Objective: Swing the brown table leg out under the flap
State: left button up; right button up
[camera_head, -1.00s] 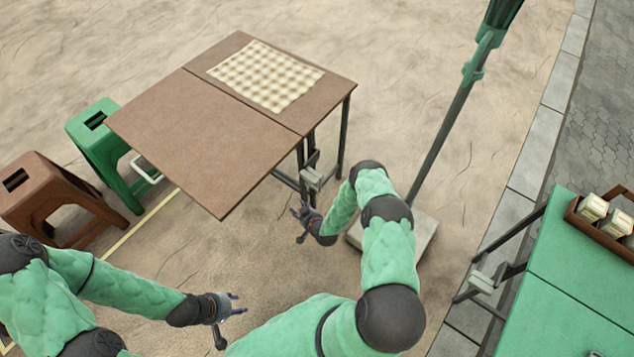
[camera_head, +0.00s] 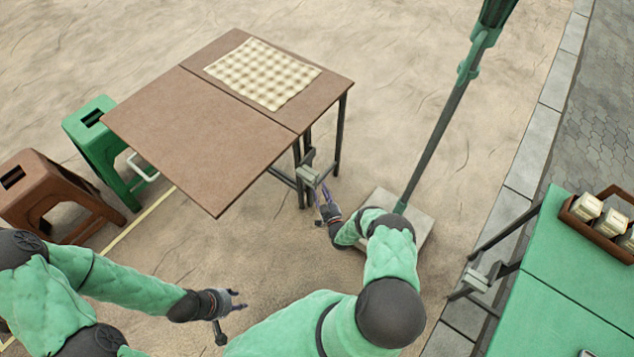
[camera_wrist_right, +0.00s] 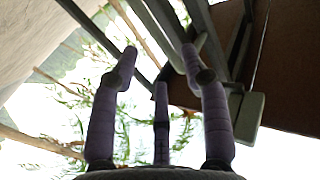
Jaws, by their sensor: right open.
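The brown table (camera_head: 196,139) stands at the middle left in the head view, its flap level with the top. Its dark metal leg (camera_head: 299,185), with a grey block (camera_head: 308,175), shows under the near right edge; the rest is hidden under the flap. My right gripper (camera_head: 322,198) is open just in front of the leg. In the right wrist view its spread fingers (camera_wrist_right: 160,75) point up at the dark leg bars (camera_wrist_right: 168,22), and the grey block (camera_wrist_right: 248,117) is right of them. Contact cannot be told. My left gripper (camera_head: 241,300) is open and empty, low in front of the table.
A checkered cloth (camera_head: 262,73) lies on the table. Green (camera_head: 97,135) and brown (camera_head: 42,187) stools stand left. A pole on a pale base (camera_head: 421,222) stands close right of my right arm. A green table (camera_head: 570,265) with a brown tray (camera_head: 600,238) is at right.

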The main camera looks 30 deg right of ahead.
jog(key=shift+w+d+b, duration=0.2)
jog(key=shift+w+b, duration=0.1)
jog(key=shift+w, duration=0.75)
jog(key=shift+w+d+b, duration=0.2)
jog(key=shift+w+b, duration=0.15)
jog(key=shift+w, duration=0.65)
jog(key=shift+w+d+b, duration=0.2)
jog(key=shift+w+b, duration=0.1)
jog(key=shift+w, duration=0.75)
grip_shut()
